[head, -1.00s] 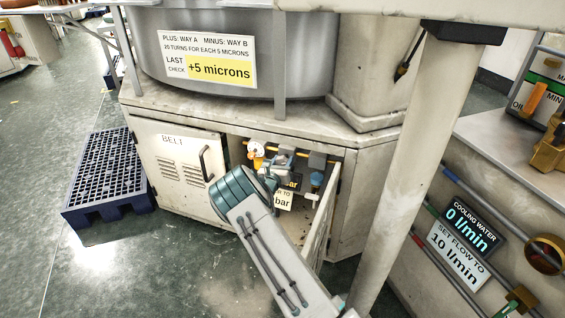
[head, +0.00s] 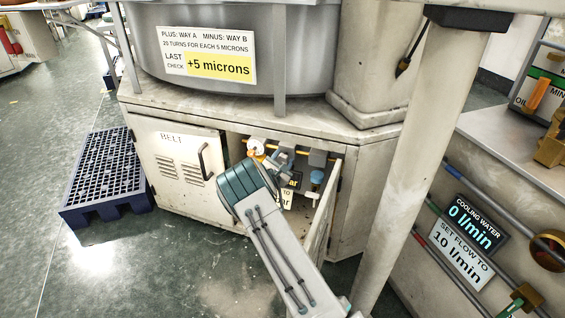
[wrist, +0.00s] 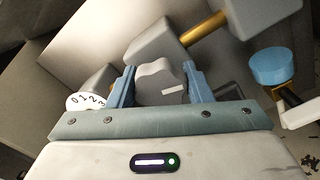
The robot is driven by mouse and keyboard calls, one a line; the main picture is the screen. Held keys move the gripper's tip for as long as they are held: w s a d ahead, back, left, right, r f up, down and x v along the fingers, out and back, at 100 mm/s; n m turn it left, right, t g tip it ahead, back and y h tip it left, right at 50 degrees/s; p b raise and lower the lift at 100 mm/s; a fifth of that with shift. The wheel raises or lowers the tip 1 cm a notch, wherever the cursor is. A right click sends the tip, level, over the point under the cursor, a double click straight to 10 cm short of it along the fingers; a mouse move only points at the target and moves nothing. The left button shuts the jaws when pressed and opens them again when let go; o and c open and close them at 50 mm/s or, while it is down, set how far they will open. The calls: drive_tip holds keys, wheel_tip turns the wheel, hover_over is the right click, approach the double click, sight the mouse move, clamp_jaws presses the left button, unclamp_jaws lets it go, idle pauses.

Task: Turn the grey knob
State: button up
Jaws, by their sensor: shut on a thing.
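The grey knob (wrist: 161,84) shows in the wrist view, with a pale mark on its face. The two blue fingers of my gripper (wrist: 160,88) stand on either side of it, shut on it. In the head view my arm reaches into the open cabinet (head: 338,205) and hides the knob and most of the gripper. A white dial (wrist: 86,101) with the figures 0, 1, 2, 3 sits left of the gripper in the wrist view. A sign ending in "bar" is partly covered by my arm.
A brass pipe (wrist: 205,27) and grey blocks lie behind the knob. A blue-capped fitting (wrist: 271,66) is to the right. The open cabinet door (head: 322,212) stands close to the right of my arm. The BELT door (head: 180,165) is shut on the left.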

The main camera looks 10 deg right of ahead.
drive_tip(key=shift+f+m+b, duration=0.15)
drive_tip(key=shift+m+b, duration=0.7)
drive_tip(key=shift+m, duration=0.75)
drive_tip(key=o, duration=1)
drive_tip(key=shift+s, duration=0.1)
drive_tip(key=p+v, duration=0.3)
drive_tip(key=v, duration=1)
drive_tip(key=shift+s+a+p, duration=0.2)
drive_tip(key=shift+s+p, duration=0.1)
drive_tip(key=shift+p, duration=0.05)
